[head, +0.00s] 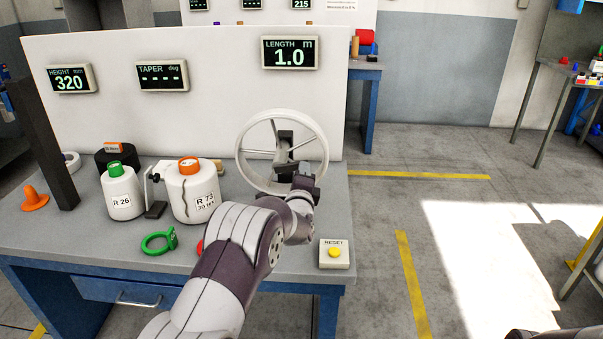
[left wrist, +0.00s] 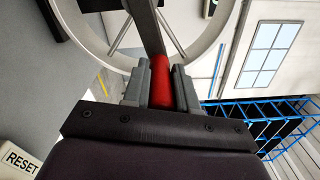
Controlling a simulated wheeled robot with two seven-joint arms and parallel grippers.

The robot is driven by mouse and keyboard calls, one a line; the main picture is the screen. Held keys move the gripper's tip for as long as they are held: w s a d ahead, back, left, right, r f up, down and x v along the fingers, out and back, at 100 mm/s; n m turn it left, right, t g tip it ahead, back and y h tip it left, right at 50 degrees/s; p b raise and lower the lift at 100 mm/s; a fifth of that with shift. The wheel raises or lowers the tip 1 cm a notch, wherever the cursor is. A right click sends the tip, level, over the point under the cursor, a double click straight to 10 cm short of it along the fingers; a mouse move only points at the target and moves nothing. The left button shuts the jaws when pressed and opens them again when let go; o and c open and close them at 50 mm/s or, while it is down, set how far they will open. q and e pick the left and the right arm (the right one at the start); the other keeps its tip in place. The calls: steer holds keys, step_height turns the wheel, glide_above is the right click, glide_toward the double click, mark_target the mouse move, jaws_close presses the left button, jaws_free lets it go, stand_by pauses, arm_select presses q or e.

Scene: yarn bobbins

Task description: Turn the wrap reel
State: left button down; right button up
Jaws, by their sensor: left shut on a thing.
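The wrap reel (head: 242,167) is a white spoked wheel standing upright at the right end of the grey bench. In the left wrist view its white rim (left wrist: 207,50) curves across the top. My left gripper (head: 304,182) is in front of the reel's lower right part, and my arm hides some of the rim. In the left wrist view my left gripper (left wrist: 161,85) is shut on a red handle (left wrist: 161,80), with one finger on each side. The length display (head: 290,53) above reads 1.0 m. My right gripper is not in view.
White bobbins R 26 (head: 123,195) and R 73 (head: 193,194) stand on the bench (head: 85,235) left of my arm. A green ring gauge (head: 158,241) lies in front. A reset box (head: 334,254) with a yellow button sits at the front right corner.

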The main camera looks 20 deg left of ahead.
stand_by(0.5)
arm_select(q)
steer(key=c, duration=0.9)
jaws_free()
steer(key=b+v, duration=0.2)
steer(key=v, duration=1)
steer(key=shift+s+d, duration=0.2)
steer(key=shift+s, duration=0.1)
